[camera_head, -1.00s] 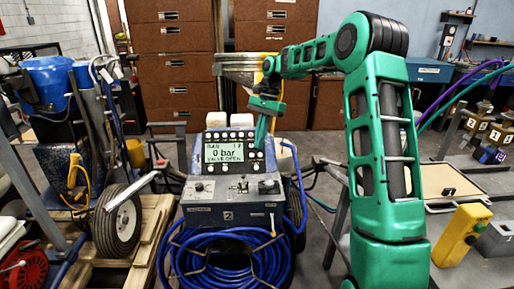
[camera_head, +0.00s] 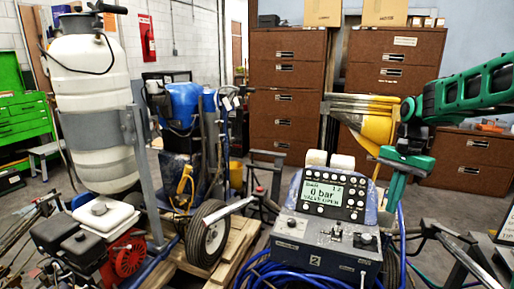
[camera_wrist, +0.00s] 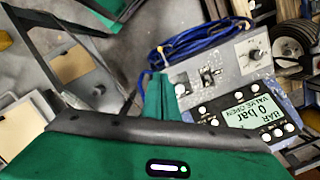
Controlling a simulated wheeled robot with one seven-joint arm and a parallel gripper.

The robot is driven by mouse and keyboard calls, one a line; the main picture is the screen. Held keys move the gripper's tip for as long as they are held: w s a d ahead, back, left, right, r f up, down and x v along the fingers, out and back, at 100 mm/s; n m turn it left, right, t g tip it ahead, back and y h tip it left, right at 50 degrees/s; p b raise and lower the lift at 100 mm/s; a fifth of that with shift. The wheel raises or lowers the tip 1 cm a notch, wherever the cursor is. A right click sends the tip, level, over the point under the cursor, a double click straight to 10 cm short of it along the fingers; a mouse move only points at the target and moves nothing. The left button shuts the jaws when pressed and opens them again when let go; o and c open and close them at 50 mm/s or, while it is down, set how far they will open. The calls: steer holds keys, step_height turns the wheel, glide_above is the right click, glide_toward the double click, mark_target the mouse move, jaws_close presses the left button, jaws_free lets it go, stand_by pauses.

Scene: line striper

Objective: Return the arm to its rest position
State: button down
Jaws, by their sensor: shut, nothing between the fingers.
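My green arm (camera_head: 470,92) reaches in from the right edge of the head view. My gripper (camera_head: 396,188) points down just right of the striper's control panel (camera_head: 324,196), with its fingers together and nothing between them. In the wrist view the shut fingers (camera_wrist: 160,100) show beside the panel, apart from anything held. The panel's display (camera_head: 322,192) reads 0 bar and VALVE OPEN; the display also shows in the wrist view (camera_wrist: 254,112). Whether the fingers touch the panel's side cannot be told.
A coiled blue hose (camera_head: 290,274) hangs on the striper's front. A wheel (camera_head: 208,234) and a wooden pallet (camera_head: 236,240) stand left of it, with a white tank (camera_head: 95,110) farther left. Brown cabinets (camera_head: 287,100) stand behind. Grey floor shows at right.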

steer(key=s+d+f+n, duration=0.1)
steer(key=s+f+n, duration=0.1)
steer(key=s, duration=1.3)
steer(key=s+d+f+n+t+h, duration=0.1)
steer(key=s+f+n, duration=0.1)
steer(key=s, duration=1.4)
steer(key=shift+d+f, duration=0.25)
steer(key=shift+d, duration=0.05)
